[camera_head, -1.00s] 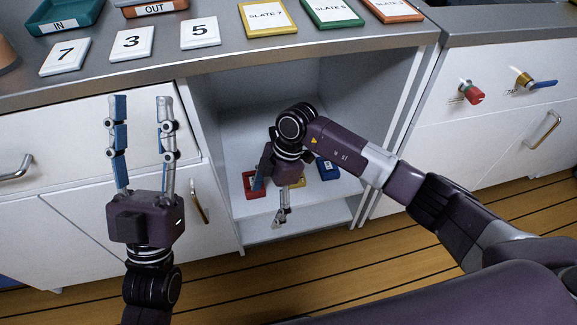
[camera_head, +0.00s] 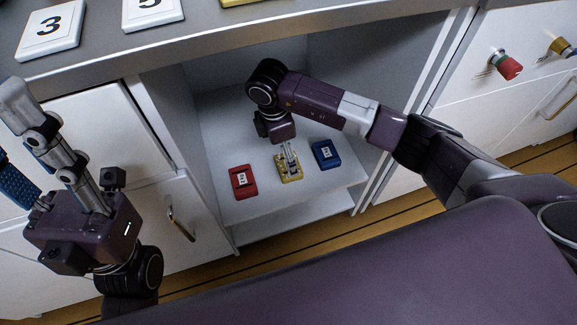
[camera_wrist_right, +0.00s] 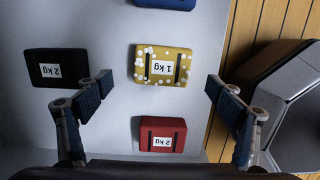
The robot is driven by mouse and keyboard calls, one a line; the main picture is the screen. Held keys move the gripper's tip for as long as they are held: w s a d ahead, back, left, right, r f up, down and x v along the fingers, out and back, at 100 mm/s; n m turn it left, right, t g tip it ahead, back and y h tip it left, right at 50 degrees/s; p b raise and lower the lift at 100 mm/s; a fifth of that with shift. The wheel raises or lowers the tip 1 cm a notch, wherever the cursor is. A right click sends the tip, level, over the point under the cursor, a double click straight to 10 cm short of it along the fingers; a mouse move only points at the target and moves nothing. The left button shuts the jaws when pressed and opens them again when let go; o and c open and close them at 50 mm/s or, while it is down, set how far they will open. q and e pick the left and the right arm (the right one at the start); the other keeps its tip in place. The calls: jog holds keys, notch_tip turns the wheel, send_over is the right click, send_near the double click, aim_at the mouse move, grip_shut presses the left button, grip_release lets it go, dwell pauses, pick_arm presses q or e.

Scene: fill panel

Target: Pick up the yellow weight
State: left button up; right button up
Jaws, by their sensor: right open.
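The yellow weight (camera_head: 289,177), labelled 1 kg and dotted with white, lies on the cabinet shelf between a red and a blue weight. It also shows in the right wrist view (camera_wrist_right: 163,66), upper middle. My right gripper (camera_wrist_right: 158,88) is open, its fingers wide apart on either side of the yellow weight's line, with nothing between the pads. In the head view its fingers (camera_head: 289,158) partly cover the weight; whether they touch it I cannot tell. My left gripper (camera_head: 14,125) is open and empty in front of the counter at the left, partly cut off.
The red weight (camera_head: 243,182) and blue weight (camera_head: 326,154) lie close on either side. A black 2 kg weight (camera_wrist_right: 57,67) shows in the right wrist view. Cabinet walls bound the shelf (camera_head: 225,130); the counter (camera_head: 215,38) overhangs it.

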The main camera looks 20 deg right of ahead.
aim_at(279, 159)
jog(key=f, duration=0.1)
jog(key=f+b, duration=0.2)
jog(key=f, duration=0.1)
jog(key=shift+s+d, duration=0.25)
jog(key=shift+d, duration=0.1)
jog(key=shift+d+f, duration=0.1)
jog(key=shift+f, duration=0.3)
jog(key=shift+c, duration=0.3)
jog(key=shift+w, duration=0.1)
jog(key=c, duration=2)
jog(key=shift+r, duration=0.15)
jog(key=shift+c, duration=0.6)
jog(key=shift+w, duration=0.1)
